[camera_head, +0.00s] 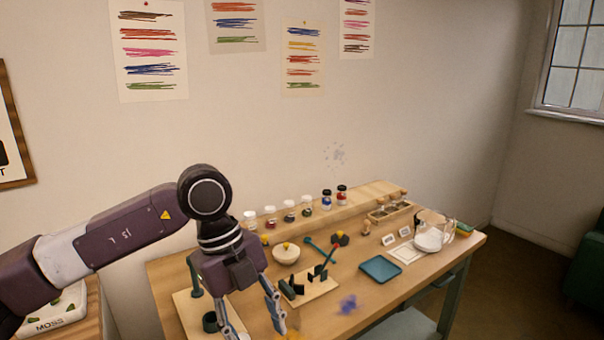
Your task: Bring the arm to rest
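My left arm (120,228) comes in from the left and bends down at a round joint over the left part of the wooden table (340,322). My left gripper (254,326) points down above the table's front left. Its two fingers are spread apart, and I see nothing held between them. The lower tips are close to the picture's bottom edge. The gripper hides part of the table behind it. My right arm and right gripper are out of view.
Jars (305,207) stand along the back shelf. A pale bowl (286,254), a wooden rack (308,289), a blue tray (380,268) and a glass jug of white powder (429,238) are on the table. A blue powder patch (348,304) lies near the front. A green stand (194,274) is beside the gripper.

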